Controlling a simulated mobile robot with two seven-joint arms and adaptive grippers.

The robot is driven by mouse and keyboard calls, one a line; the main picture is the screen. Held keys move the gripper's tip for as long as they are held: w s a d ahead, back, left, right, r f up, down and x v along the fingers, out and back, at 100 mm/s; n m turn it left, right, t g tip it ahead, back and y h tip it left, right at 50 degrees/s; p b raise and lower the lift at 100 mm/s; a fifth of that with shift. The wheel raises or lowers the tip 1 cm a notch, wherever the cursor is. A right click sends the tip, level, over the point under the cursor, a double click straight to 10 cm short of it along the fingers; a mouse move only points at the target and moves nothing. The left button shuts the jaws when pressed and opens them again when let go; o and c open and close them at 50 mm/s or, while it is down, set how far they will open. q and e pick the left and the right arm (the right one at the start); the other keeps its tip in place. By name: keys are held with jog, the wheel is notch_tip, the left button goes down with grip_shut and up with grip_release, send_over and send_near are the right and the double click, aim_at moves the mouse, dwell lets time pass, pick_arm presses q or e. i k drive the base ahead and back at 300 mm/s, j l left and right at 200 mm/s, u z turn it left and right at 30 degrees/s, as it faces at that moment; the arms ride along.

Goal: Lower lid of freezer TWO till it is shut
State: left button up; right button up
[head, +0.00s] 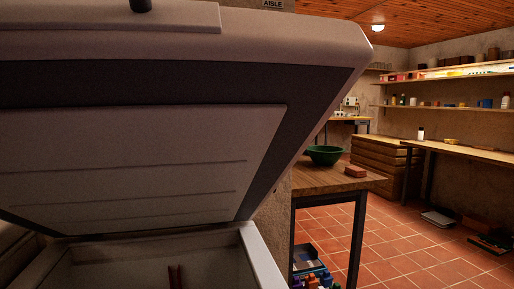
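A chest freezer's lid (130,140) fills the left of the head view. It is raised and tilted, its pale ribbed inner panel and dark seal band facing me. The freezer body (262,262) is below it, with the open inside partly showing at the bottom edge. No number shows on the freezer, so I cannot tell from the picture that it is TWO. A short dark piece (140,5) sits at the lid's upper edge, cut off by the frame; I cannot tell what it is. Neither of my grippers is in view.
A wooden table (335,182) with a green bowl (325,155) and a reddish block (355,171) stands right of the freezer. A crate of colourful items (312,272) is under it. Tiled floor (400,245) is open further right. Shelves (450,75) line the far wall.

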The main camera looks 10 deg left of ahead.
aim_at(117, 117)
jog(key=k+l, duration=0.8)
